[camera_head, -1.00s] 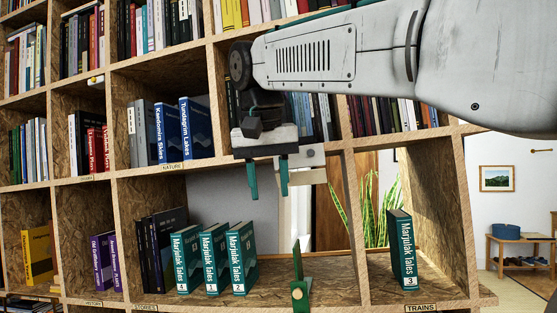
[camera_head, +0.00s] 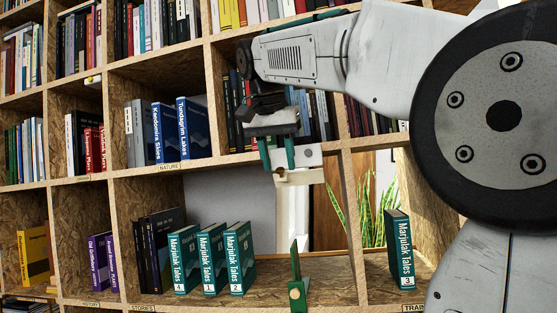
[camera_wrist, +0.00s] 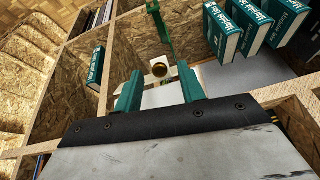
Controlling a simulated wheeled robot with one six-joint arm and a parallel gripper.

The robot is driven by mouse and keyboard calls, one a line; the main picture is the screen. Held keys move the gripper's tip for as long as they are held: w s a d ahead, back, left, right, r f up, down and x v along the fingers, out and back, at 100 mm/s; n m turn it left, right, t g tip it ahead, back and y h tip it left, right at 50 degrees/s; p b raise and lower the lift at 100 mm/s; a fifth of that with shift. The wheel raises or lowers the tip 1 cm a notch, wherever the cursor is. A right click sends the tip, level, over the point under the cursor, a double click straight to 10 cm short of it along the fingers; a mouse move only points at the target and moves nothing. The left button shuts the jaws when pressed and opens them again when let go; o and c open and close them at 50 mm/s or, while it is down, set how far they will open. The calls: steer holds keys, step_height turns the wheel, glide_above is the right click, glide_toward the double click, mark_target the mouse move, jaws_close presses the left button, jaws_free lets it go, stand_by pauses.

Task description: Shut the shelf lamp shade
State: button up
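A small cream fitting (camera_head: 300,177), which looks like the shelf lamp shade, sits under the front edge of the middle shelf. A pale plate (camera_head: 308,154) with a round dark spot is just above it. My gripper (camera_head: 278,155) is at the shelf edge, just left of the plate. In the wrist view its two teal fingers (camera_wrist: 160,85) are apart with nothing clearly held between them. I cannot tell whether they touch the fitting.
Several green Marjulak Tales books (camera_head: 211,258) stand on the lower shelf, with another (camera_head: 399,250) farther right. A green upright piece with a brass knob (camera_head: 296,292) stands at that shelf's front edge. Blue books (camera_head: 195,128) stand left of my gripper. A plant (camera_head: 375,215) shows behind.

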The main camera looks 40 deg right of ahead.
steer(key=shift+f, duration=0.15)
jaws_close()
